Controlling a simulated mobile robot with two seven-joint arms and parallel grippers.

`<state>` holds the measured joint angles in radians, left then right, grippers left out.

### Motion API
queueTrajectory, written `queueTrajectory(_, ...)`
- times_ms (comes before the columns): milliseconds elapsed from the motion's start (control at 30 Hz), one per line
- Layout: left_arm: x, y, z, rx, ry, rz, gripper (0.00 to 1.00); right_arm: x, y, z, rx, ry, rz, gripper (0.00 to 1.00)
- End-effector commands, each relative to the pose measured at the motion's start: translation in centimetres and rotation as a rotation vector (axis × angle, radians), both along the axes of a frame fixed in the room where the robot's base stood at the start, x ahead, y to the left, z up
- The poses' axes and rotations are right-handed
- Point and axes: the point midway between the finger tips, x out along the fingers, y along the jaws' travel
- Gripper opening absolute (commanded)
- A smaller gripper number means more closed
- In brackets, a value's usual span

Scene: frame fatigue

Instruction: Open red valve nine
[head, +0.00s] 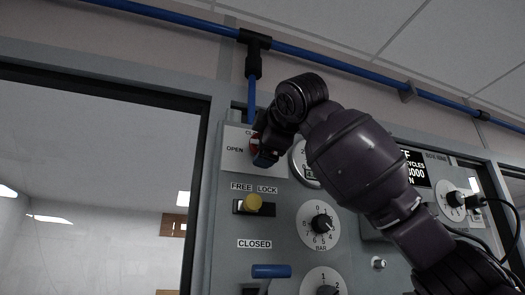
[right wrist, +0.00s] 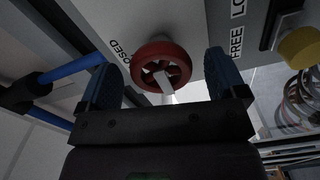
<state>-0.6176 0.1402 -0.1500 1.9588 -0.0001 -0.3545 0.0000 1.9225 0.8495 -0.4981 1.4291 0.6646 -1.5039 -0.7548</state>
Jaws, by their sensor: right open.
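The red valve (right wrist: 161,68) is a round spoked handwheel on a white plate, shown in the right wrist view between and just beyond my right gripper's fingers. My right gripper (right wrist: 165,82) is open, with one blue-padded finger on each side of the wheel; I cannot tell whether either finger touches it. In the head view the red valve (head: 255,146) is mostly hidden behind my right gripper (head: 262,155). The plate beside it reads OPEN on the left, and a mostly covered word stands above. No number nine is readable. My left gripper is not in view.
A yellow knob (head: 253,202) under a FREE LOCK label sits just below the valve. A blue handle (head: 271,271) by a CLOSED label is lower down. Dials (head: 322,223) lie to the right. A blue pipe (head: 251,92) comes down above the valve plate.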

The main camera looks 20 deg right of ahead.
Motion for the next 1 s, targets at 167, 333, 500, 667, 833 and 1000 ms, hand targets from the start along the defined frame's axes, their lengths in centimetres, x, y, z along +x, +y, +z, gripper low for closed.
queueTrajectory(167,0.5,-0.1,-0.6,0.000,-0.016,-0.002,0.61,-3.6,-0.1,-0.2,-0.001,-0.004,0.002,0.90)
queueTrajectory(333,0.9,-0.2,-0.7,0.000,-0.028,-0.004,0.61,-6.0,-0.2,-0.2,-0.001,-0.001,0.002,0.90)
queueTrajectory(500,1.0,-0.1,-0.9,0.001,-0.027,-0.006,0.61,-7.5,-0.2,-0.1,-0.001,0.000,0.001,0.90)
queueTrajectory(667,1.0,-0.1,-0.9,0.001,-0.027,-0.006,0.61,-7.8,-0.2,-0.1,-0.001,0.001,0.000,0.90)
queueTrajectory(833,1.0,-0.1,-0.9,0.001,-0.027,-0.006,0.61,-7.8,-0.2,0.0,-0.001,0.001,0.001,0.90)
queueTrajectory(1000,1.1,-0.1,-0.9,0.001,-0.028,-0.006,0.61,-7.7,-0.2,-0.1,-0.001,0.001,0.001,0.90)
